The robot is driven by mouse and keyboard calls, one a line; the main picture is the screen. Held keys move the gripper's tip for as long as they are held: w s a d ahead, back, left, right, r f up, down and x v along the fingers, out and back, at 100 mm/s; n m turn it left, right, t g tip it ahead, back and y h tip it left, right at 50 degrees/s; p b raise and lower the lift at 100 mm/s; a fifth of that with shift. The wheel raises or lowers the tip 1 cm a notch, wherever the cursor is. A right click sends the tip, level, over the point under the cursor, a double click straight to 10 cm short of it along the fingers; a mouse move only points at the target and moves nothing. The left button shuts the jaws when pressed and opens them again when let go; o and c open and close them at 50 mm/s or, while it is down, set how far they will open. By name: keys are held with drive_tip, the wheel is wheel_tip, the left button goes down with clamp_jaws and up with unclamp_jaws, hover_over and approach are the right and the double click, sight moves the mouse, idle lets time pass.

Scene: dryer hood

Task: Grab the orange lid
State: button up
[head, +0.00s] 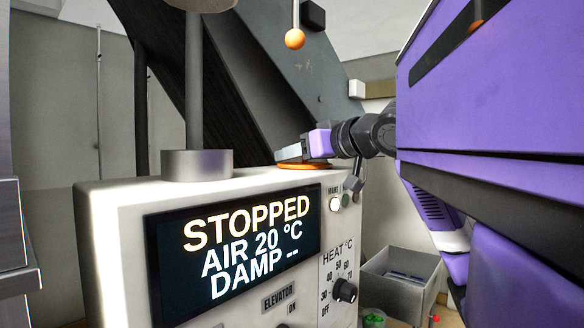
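The orange lid (318,166) lies flat on top of the white control box, near its back right corner. Only a thin orange rim of it shows. My gripper (290,154) is right at the lid, reaching in from the right with its grey fingers pointing left. The fingers and the purple part behind them cover most of the lid. I cannot tell whether the fingers touch the lid or have it between them, nor how far apart they are.
The control box (115,235) has a lit display reading STOPPED, AIR 20 °C, DAMP. A grey post (196,90) rises from its top, left of the lid. An orange ball (295,39) hangs on a rod above. A grey bin (400,285) stands below right.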

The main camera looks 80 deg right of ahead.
drive_tip(key=shift+w+d, duration=0.1)
drive_tip(key=shift+w, duration=0.05)
clamp_jaws()
drive_tip(key=shift+r, duration=0.1)
idle(0.3)
